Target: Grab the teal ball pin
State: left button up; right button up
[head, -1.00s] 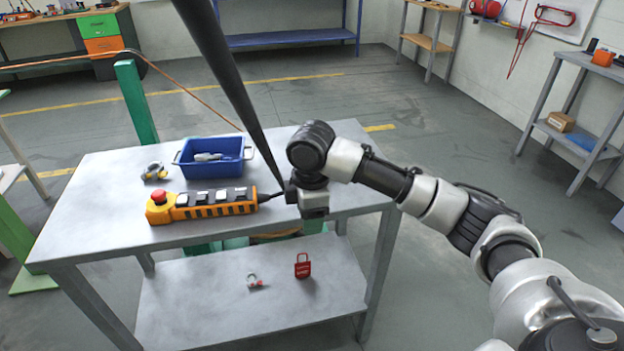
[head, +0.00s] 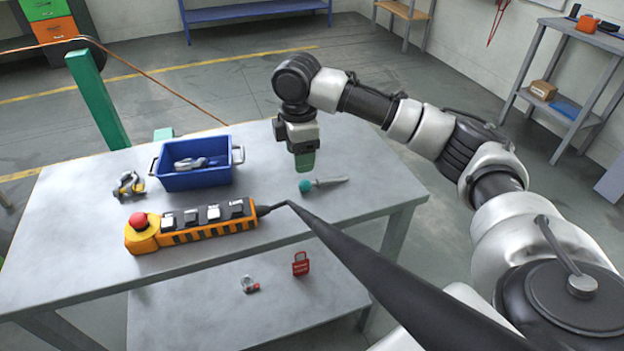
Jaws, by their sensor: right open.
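The teal ball pin (head: 306,186) lies on the grey table top, right of the blue bin. Its round teal head is at the left and its metal shank points right. My right gripper (head: 304,166) is above and just behind the teal head, pointing down, with a green pad at its fingers. It is open and appears apart from the pin; the exact gap is hard to judge. My left gripper is not in view.
A blue bin (head: 196,178) with a grey item inside stands left of my right gripper. A yellow-grey fitting (head: 129,186) and an orange control pendant (head: 192,226) with a red button lie nearby. The pendant's thick black cable crosses the front right. A red padlock (head: 300,264) is on the lower shelf.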

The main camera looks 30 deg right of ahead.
aim_at(302, 182)
jog(key=shift+s+f, duration=0.25)
jog(key=shift+f, duration=0.85)
jog(key=shift+w+f, duration=0.1)
jog(key=shift+f, duration=0.2)
notch_tip(302, 182, down, 5)
jog(key=shift+d+f, duration=0.1)
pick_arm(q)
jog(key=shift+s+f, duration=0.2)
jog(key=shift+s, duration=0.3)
pick_arm(e)
grip_shut()
jog(key=shift+r, duration=0.25)
